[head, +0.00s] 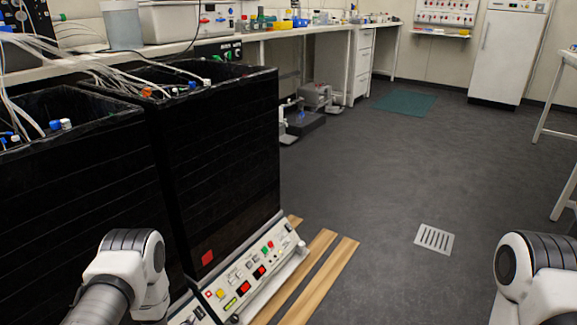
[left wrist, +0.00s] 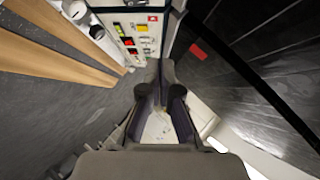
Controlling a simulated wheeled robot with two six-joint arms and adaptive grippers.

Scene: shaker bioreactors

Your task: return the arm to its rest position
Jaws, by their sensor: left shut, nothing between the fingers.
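My left arm (head: 125,265) comes into the head view at the bottom left, in front of the black shaker bioreactors. Its gripper is not visible there. In the left wrist view, my left gripper (left wrist: 166,75) has its dark fingers together with nothing between them. It is beside the control panel (left wrist: 140,38) and the black bioreactor wall (left wrist: 245,50), and no clear contact shows. Part of my right arm (head: 540,265) shows at the bottom right of the head view. Its gripper is out of the frame.
A black bioreactor box (head: 220,150) with tubes on top stands in front of the bench (head: 270,36). Its control panel (head: 255,270) is low in front, near wooden slats (head: 322,280). The grey floor is open to the right, around a drain grate (head: 434,239).

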